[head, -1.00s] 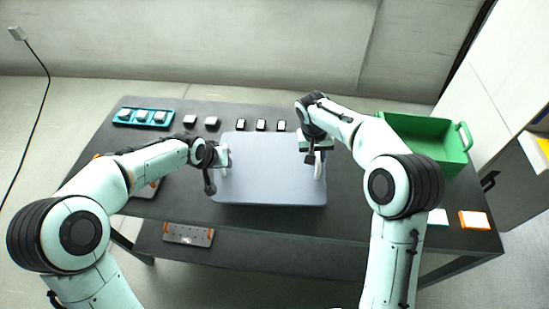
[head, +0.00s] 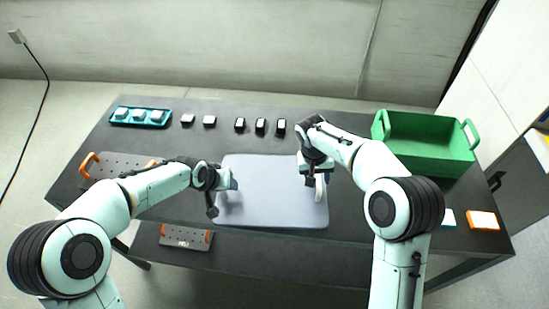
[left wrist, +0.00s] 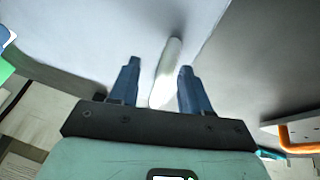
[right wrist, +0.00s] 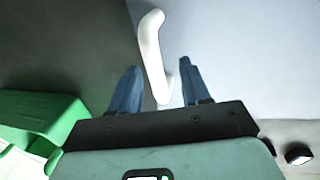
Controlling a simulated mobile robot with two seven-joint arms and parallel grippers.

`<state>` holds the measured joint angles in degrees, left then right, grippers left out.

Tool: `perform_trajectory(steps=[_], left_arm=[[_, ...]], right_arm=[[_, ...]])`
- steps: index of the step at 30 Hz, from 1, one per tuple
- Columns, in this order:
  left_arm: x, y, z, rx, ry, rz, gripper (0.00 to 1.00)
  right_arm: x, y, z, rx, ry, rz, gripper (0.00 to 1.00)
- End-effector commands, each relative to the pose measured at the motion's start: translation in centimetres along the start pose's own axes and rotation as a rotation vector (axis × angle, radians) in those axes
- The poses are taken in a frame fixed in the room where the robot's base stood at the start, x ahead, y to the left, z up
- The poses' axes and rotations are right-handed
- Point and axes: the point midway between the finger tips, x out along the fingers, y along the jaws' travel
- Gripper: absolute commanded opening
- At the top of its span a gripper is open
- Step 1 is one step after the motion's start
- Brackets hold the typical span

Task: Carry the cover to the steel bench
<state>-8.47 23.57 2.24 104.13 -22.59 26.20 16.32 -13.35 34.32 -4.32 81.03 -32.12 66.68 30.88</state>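The cover (head: 270,190) is a flat pale grey-blue panel with a white upright handle near each side. It is level at the front middle of the dark table (head: 350,218); I cannot tell whether it touches the tabletop. My left gripper (left wrist: 158,80) has its blue fingers on both sides of the left handle (left wrist: 170,62). My right gripper (right wrist: 160,75) has its fingers on both sides of the right handle (right wrist: 150,40). No separate steel bench can be made out.
A green crate (head: 428,165) stands at the table's right end, near an orange-and-white block (head: 482,220). A teal tray (head: 140,124) and several small blocks line the back. A dark plate with orange handles (head: 122,166) lies left. Another plate (head: 186,237) is on the shelf below.

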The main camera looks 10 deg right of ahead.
Motion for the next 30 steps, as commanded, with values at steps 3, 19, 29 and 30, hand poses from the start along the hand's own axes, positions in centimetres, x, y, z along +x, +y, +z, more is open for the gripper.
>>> perform_trajectory(steps=[3,19,29,30], left_arm=[[0.0,-0.1,0.0,0.0,-0.001,-0.002,0.47],[-8.0,-0.1,-0.1,-0.001,0.004,-0.001,0.47],[-11.8,0.0,-0.1,0.0,0.0,0.0,0.47],[-11.9,0.0,-0.1,0.0,-0.001,0.0,0.47]], right_arm=[[0.0,0.1,0.0,0.001,0.0,0.002,0.47],[0.1,0.2,0.0,0.002,-0.001,0.003,0.47],[-0.1,0.2,0.0,0.002,0.0,0.003,0.47],[-0.2,0.2,-0.1,0.002,0.0,0.003,0.47]])
